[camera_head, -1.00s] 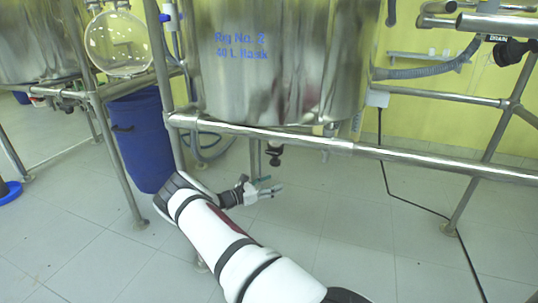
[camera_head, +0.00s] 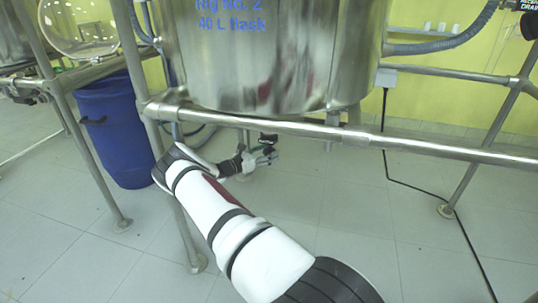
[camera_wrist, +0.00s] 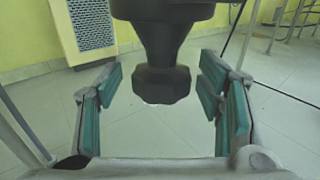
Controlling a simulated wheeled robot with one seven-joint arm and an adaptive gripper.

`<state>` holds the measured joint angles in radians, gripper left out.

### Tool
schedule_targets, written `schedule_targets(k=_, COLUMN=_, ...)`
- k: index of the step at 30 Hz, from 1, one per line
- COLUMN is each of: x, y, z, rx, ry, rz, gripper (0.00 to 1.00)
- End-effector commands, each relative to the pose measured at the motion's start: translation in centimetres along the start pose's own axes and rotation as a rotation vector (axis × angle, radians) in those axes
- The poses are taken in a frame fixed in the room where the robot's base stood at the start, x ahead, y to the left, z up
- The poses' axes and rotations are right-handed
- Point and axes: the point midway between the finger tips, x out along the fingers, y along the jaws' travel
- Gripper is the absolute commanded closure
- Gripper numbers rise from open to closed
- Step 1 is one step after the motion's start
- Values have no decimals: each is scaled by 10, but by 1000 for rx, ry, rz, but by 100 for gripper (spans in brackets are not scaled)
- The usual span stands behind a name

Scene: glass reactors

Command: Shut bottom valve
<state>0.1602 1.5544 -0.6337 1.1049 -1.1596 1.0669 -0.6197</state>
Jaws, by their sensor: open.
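The bottom valve's black knob (camera_wrist: 162,84) hangs down on a short stem in the wrist view, between and a little beyond my gripper's open fingers. The gripper (camera_wrist: 165,100) has a teal-padded finger on each side, both apart from the knob. In the head view, the black valve (camera_head: 268,139) shows small under the steel vessel (camera_head: 270,60), which is marked "Rig No. 2, 40 L flask". My gripper (camera_head: 264,155) is just below it there. Whether the valve is open or closed cannot be told.
A horizontal steel rail (camera_head: 300,130) runs in front of the valve, above my arm. A frame leg (camera_head: 140,90) stands to the left, near a blue bin (camera_head: 115,130). A black cable (camera_head: 420,195) lies on the floor at right. The floor below is clear.

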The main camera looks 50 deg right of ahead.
Motion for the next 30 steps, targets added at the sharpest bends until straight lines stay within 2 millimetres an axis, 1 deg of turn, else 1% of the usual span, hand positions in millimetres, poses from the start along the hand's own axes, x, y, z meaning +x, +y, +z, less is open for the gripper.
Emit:
schedule_targets(k=3, x=7, y=0, z=0, rx=0, ry=0, rz=0, gripper=39)
schedule_targets(k=11, x=9, y=0, z=1, rx=-1, ry=-1, rz=0, gripper=39)
schedule_targets(k=12, x=8, y=0, z=1, rx=-1, ry=-1, rz=0, gripper=43)
schedule_targets(k=14, x=8, y=0, z=0, rx=-1, ry=-1, rz=0, gripper=57)
schedule_targets(k=15, x=8, y=0, z=0, rx=-1, ry=-1, rz=0, gripper=66)
schedule_targets(k=18, x=8, y=0, z=0, rx=-1, ry=-1, rz=0, gripper=88)
schedule_targets(k=30, x=8, y=-1, z=2, rx=-5, ry=-2, rz=39, gripper=88)
